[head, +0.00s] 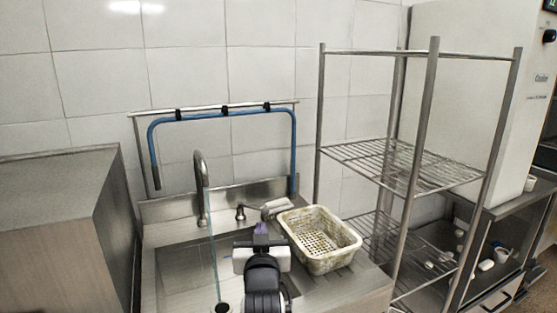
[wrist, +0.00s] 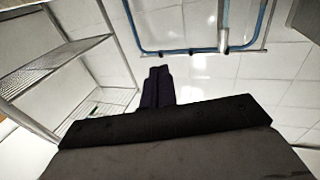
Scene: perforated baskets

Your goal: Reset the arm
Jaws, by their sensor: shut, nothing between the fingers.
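My gripper (head: 261,230) is at the lower middle of the head view, in front of the sink counter and just left of the basket. In the wrist view its dark fingers (wrist: 158,86) are together, with nothing seen between them. The perforated basket (head: 318,240), off-white with brownish stains, sits on the counter right of my gripper. It looks empty and does not touch my gripper as far as I can see.
A metal sink (head: 180,279) with a tall faucet (head: 201,185) lies to the left. A blue hose (head: 222,116) hangs on the tiled wall. A wire shelf rack (head: 428,150) stands right of the basket. A metal cabinet (head: 50,215) is far left. Space above the counter is open.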

